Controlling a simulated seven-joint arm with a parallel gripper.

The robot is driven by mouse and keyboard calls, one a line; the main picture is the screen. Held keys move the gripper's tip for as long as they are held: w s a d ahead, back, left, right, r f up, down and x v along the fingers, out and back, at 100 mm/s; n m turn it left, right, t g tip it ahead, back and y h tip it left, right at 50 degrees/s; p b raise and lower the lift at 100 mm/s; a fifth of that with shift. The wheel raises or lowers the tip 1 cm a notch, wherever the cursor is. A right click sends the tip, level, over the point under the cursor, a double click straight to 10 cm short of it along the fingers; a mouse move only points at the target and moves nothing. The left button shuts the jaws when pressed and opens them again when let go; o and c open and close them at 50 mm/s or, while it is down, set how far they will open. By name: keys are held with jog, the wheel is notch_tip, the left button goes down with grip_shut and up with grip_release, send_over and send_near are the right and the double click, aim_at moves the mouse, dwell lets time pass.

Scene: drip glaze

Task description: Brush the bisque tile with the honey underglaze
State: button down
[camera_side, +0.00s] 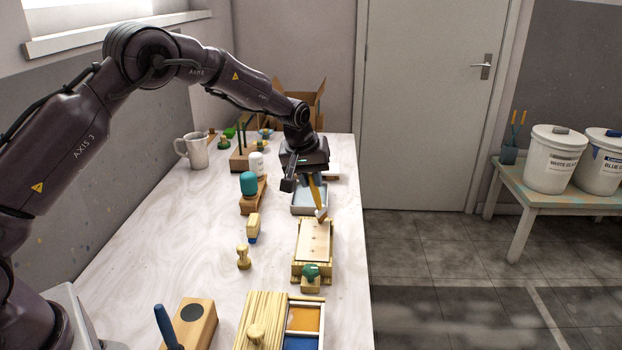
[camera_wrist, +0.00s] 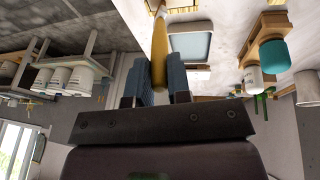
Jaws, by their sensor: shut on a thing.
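My gripper (camera_side: 312,176) is shut on a brush with a yellow-ochre handle (camera_side: 316,193), which hangs head down. The handle also shows between the fingers in the wrist view (camera_wrist: 160,55). The brush head (camera_side: 321,214) is at the far end of the pale bisque tile (camera_side: 315,238); I cannot tell whether it touches. The tile lies in a wooden holder (camera_side: 310,270), and its visible face looks plain. The honey underglaze (camera_side: 304,318) is the orange compartment of a wooden tray at the near edge, beside a blue compartment (camera_side: 299,343). Colour on the bristles is not clear.
A green-knobbed block (camera_side: 311,277) stands at the tile's near end. A grey-blue tray (camera_side: 303,207) lies beyond the tile. Stamps (camera_side: 243,256), a teal-topped tool on a wooden stand (camera_side: 249,184) and a mug (camera_side: 192,151) stand left.

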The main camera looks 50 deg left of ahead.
jog(key=shift+s+d, duration=1.05)
jog(key=shift+d, duration=0.05)
jog(key=s+d, duration=0.6)
jog(key=shift+s+d, duration=0.15)
jog(key=shift+s, duration=0.05)
dwell(0.4)
jog(key=shift+s+d, duration=0.35)
